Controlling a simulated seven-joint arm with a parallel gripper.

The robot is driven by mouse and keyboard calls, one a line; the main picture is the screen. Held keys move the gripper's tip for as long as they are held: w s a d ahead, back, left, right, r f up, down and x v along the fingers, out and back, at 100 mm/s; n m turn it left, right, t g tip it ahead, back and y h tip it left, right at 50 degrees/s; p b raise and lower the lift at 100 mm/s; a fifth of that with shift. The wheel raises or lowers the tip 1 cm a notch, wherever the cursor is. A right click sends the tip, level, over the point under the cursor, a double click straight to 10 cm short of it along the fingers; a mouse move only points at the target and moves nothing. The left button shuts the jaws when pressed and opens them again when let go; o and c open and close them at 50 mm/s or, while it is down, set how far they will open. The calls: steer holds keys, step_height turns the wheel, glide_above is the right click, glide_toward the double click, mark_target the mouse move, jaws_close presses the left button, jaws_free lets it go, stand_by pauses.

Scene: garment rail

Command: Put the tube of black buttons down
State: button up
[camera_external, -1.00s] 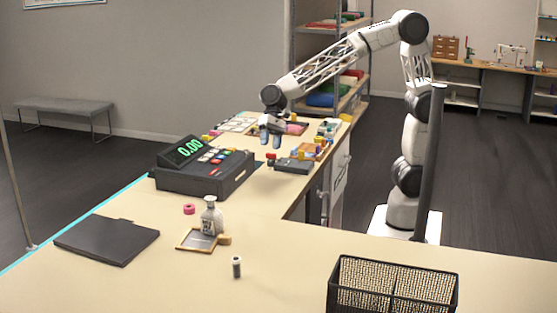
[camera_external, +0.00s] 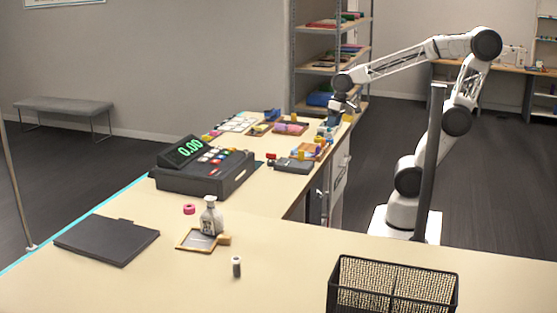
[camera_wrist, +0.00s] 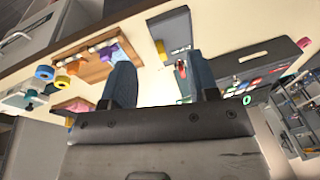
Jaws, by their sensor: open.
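A small dark tube with a pale top (camera_external: 236,267) stands upright on the front part of the counter (camera_external: 180,285); it looks like the tube of black buttons, but its contents are too small to make out. My gripper (camera_external: 338,117) is far from it, at the back right end of the counter. In the wrist view my gripper (camera_wrist: 160,82) has its two dark fingers spread, with only the counter and items on it seen between them. The tube cannot be made out in the wrist view.
A black mesh basket (camera_external: 392,287) stands at front right. The cash register (camera_external: 203,170) is farther back. A wooden rack (camera_wrist: 90,68) is near my gripper.

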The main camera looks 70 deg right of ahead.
steer(key=s+d+f+n+h, duration=0.1)
steer(key=s+d+h, duration=0.1)
steer(key=s+d, duration=0.4)
steer(key=shift+s+f+t, duration=0.15)
steer(key=shift+f+t, duration=0.15)
steer(key=shift+f, duration=0.1)
steer(key=shift+d, duration=0.1)
stand_by(0.8)
